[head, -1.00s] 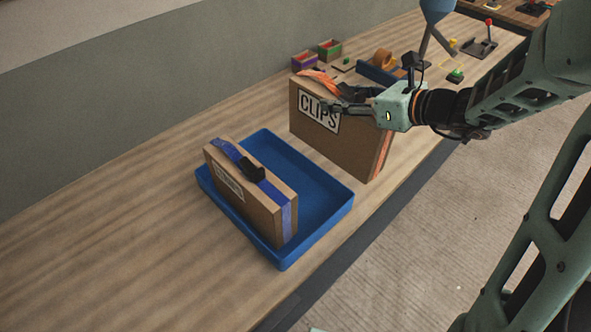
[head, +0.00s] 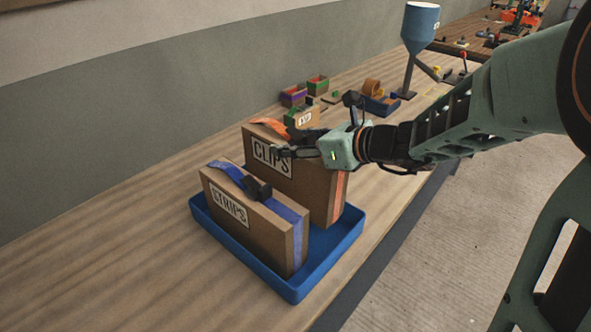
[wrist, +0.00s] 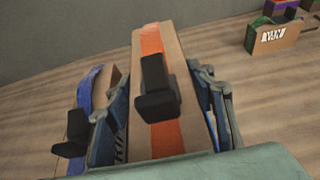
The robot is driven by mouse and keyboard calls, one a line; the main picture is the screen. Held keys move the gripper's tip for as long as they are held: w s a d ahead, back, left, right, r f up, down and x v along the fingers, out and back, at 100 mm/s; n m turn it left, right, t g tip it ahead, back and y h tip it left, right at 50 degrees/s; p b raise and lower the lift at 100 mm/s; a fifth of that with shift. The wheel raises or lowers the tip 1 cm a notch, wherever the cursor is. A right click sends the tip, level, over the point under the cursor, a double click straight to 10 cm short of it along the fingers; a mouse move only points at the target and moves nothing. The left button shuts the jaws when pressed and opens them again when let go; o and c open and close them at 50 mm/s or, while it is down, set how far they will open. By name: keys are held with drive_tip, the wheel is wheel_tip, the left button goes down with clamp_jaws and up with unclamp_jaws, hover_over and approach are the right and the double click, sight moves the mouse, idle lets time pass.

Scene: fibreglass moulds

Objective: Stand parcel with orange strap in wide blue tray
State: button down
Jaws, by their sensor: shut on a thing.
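The parcel with the orange strap (head: 290,178) is a cardboard box labelled CLIPS with a black handle. It stands upright at the back of the wide blue tray (head: 350,232), behind the other parcel. My gripper (head: 300,152) is shut on it near its top. In the wrist view the orange-strapped parcel (wrist: 150,60) sits between my two fingers, with its handle facing the camera. Its bottom is hidden in the head view by the front parcel and the tray rim, so I cannot tell whether it touches the tray floor.
A parcel with a blue strap, labelled STRIPS (head: 250,222), stands upright in the front of the tray, close to the CLIPS parcel. Behind are a small labelled box (head: 304,117), small bins (head: 293,96) and a blue hopper (head: 421,28). The bench left of the tray is clear.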

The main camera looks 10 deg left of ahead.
drive_tip(key=shift+f+b, duration=0.45)
drive_tip(key=shift+f, duration=2.05)
drive_tip(key=shift+f, duration=0.2)
drive_tip(key=c, duration=0.9)
unclamp_jaws()
drive_tip(key=shift+r, duration=0.1)
drive_tip(key=shift+d+r, duration=0.1)
drive_tip(key=shift+r, duration=0.1)
drive_tip(key=p+v, duration=0.1)
drive_tip(key=v, duration=1)
drive_tip(key=shift+s+d, duration=0.25)
drive_tip(key=shift+d, duration=0.1)
drive_tip(key=shift+w+d, duration=0.1)
